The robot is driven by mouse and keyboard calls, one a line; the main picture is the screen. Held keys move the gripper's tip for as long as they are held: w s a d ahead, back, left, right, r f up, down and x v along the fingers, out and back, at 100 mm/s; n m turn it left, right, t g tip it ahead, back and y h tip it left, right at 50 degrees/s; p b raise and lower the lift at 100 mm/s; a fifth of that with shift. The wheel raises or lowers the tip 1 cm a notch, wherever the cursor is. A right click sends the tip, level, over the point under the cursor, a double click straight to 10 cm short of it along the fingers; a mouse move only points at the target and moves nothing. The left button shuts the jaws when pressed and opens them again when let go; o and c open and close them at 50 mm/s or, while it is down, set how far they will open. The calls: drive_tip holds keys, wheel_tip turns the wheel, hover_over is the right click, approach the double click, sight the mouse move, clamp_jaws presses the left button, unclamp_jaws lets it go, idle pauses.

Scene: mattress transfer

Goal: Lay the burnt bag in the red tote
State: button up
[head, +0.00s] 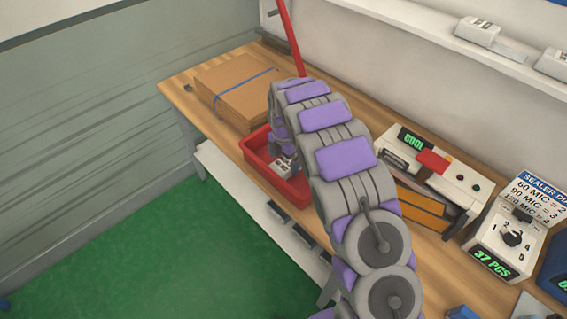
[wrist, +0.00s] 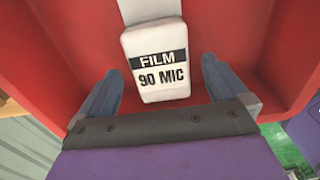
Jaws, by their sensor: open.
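The red tote (head: 296,192) stands on the wooden bench, partly hidden by my arm. Its red floor and walls fill most of the wrist view (wrist: 55,45). My gripper (wrist: 160,66) is open, pointing down into the tote. A white block marked "FILM 90 MIC" (wrist: 162,78) is between its two grey fingers, with a visible gap on each side. The block also shows in the tote in the head view (head: 284,168). I cannot make out a burnt bag for certain in either view.
Flat cardboard (head: 235,88) with a blue band lies behind the tote. A sealer marked "COOL" (head: 462,185) with an orange front part stands right of my arm. A dial box reading "37 PCS" (head: 505,245) is further right. A shelf (head: 510,65) runs above. Green floor (head: 170,245) is clear.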

wheel_tip(320, 180, up, 8)
drive_tip(key=p, duration=0.2)
drive_tip(key=s+d+r+m, duration=0.8)
drive_tip(key=s+d+r, duration=0.1)
drive_tip(key=s+r, duration=0.15)
drive_tip(key=s+d+r+m, duration=0.1)
drive_tip(key=s+d+m, duration=0.1)
drive_tip(key=s+m, duration=0.4)
drive_tip(key=s+d+r+m+g, duration=0.1)
drive_tip(key=s+m, duration=0.5)
drive_tip(key=s, duration=1.1)
drive_tip(key=s+d+r+m, duration=0.3)
drive_tip(key=s+m, duration=0.4)
drive_tip(key=s, duration=0.5)
drive_tip(key=shift+s+d+r+g, duration=0.15)
drive_tip(key=shift+d+r+g, duration=0.2)
drive_tip(key=shift+d, duration=0.3)
drive_tip(key=shift+d+f, duration=0.1)
